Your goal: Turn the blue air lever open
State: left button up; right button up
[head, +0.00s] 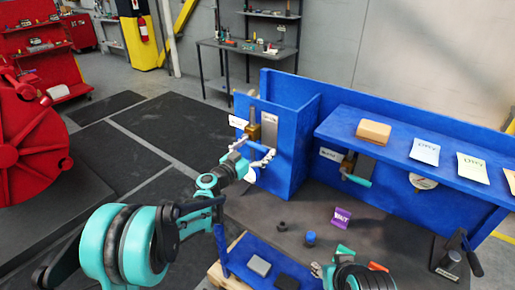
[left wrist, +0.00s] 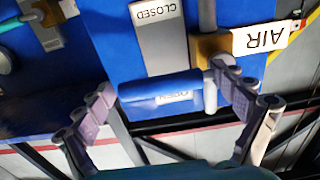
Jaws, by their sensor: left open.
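In the head view the brass valve (head: 254,131) sits on the left blue panel, and the lever is largely hidden by my gripper. My left gripper (head: 254,151) is open, with its fingers on either side of the lever. My right arm (head: 362,276) shows at the bottom; its fingers are unclear.
A second valve with a teal handle (head: 356,180) is on the panel to the right. A blue shelf (head: 395,130) holds a tan block (head: 373,132) and cards. The bench top (head: 300,212) carries a purple sign (head: 341,217) and a blue-capped part (head: 310,239).

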pick_arm(q)
jog(key=shift+s+a+r, duration=0.1)
jog(key=shift+s+a, duration=0.05)
jog(key=c, duration=1.7)
